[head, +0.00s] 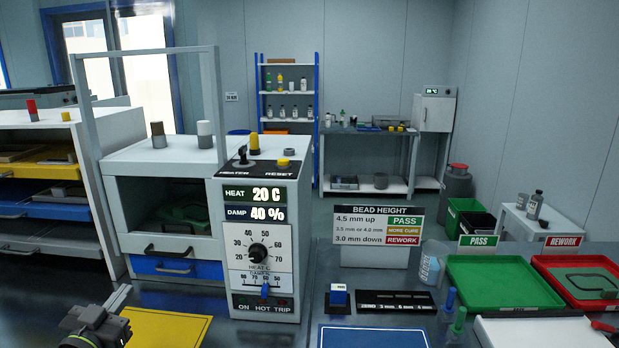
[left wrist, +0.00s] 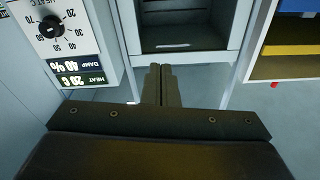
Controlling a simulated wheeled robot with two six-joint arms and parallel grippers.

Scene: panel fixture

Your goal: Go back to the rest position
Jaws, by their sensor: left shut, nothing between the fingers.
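My left gripper (head: 97,326) is at the bottom left of the head view, low in front of the panel fixture and left of the yellow mat. In the left wrist view its two fingers (left wrist: 162,84) lie together with nothing between them. The panel fixture (head: 258,250) stands behind it, showing HEAT 20 C and DAMP 40 %. Its dial and displays also show tilted over in the left wrist view (left wrist: 62,30). My right gripper is in neither view.
Green (head: 500,284) and red (head: 585,280) trays are on the right. A drawer rack (head: 45,225) stands left.

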